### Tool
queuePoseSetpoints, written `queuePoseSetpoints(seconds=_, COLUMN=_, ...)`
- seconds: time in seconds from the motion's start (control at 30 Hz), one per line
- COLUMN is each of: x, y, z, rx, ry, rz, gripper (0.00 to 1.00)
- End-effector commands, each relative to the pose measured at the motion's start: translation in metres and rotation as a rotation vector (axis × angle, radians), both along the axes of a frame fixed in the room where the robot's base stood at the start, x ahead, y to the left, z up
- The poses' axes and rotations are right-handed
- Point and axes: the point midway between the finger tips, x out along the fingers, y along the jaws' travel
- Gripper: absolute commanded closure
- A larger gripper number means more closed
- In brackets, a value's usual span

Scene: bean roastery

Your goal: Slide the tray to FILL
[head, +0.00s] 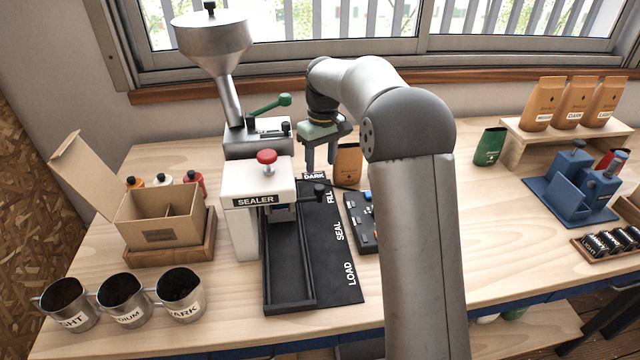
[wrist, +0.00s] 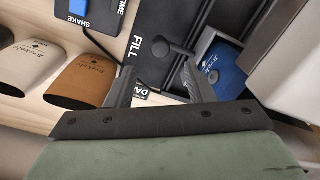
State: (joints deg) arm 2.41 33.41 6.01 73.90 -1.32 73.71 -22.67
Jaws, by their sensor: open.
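The tray (wrist: 207,46) shows in the wrist view as a grey-walled box with a blue bag (wrist: 222,72) in it. Its black knob handle (wrist: 182,48) points toward the FILL mark (wrist: 151,47). In the head view the knob (head: 318,191) is beside the FILL mark, and the tray is mostly hidden under the white sealer (head: 240,200). The black rail (head: 290,300) runs forward past the SEAL and LOAD marks. My gripper (head: 320,168) is open, pointing down behind the knob. In the wrist view the knob is ahead of the fingertips (wrist: 157,78), and I see no grip on it.
The filler with its hopper (head: 212,40) stands behind the sealer. A tan pouch (head: 348,163) and a dark button panel (head: 360,222) are close right of my gripper. An open box (head: 160,215) and labelled metal cups (head: 125,300) are left. The rail's front is empty.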

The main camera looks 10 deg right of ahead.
Motion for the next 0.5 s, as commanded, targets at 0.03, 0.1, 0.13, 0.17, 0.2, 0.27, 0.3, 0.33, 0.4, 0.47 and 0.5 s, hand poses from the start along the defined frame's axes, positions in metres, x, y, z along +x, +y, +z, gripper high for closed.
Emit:
queuePoseSetpoints(seconds=0.03, x=-0.001, y=0.0, z=-0.012, rx=0.0, ry=0.005, rz=0.0, gripper=0.51)
queuePoseSetpoints(seconds=0.1, x=-0.001, y=0.001, z=-0.027, rx=0.0, ry=0.005, rz=0.0, gripper=0.51)
queuePoseSetpoints(seconds=0.13, x=-0.001, y=0.001, z=-0.033, rx=0.0, ry=0.004, rz=0.001, gripper=0.51)
queuePoseSetpoints(seconds=0.17, x=-0.001, y=0.001, z=-0.038, rx=-0.001, ry=0.004, rz=0.001, gripper=0.51)
queuePoseSetpoints(seconds=0.2, x=-0.001, y=0.002, z=-0.046, rx=0.0, ry=0.003, rz=0.001, gripper=0.51)
queuePoseSetpoints(seconds=0.27, x=-0.002, y=0.002, z=-0.056, rx=0.0, ry=0.003, rz=0.001, gripper=0.51)
queuePoseSetpoints(seconds=0.3, x=-0.001, y=0.002, z=-0.061, rx=0.0, ry=0.003, rz=0.001, gripper=0.51)
queuePoseSetpoints(seconds=0.33, x=-0.001, y=0.002, z=-0.065, rx=0.0, ry=0.002, rz=0.001, gripper=0.51)
queuePoseSetpoints(seconds=0.4, x=-0.001, y=0.003, z=-0.072, rx=0.0, ry=0.002, rz=0.001, gripper=0.51)
queuePoseSetpoints(seconds=0.47, x=-0.001, y=0.003, z=-0.076, rx=0.0, ry=0.001, rz=0.001, gripper=0.51)
queuePoseSetpoints(seconds=0.5, x=-0.001, y=0.003, z=-0.078, rx=0.0, ry=0.0, rz=0.001, gripper=0.51)
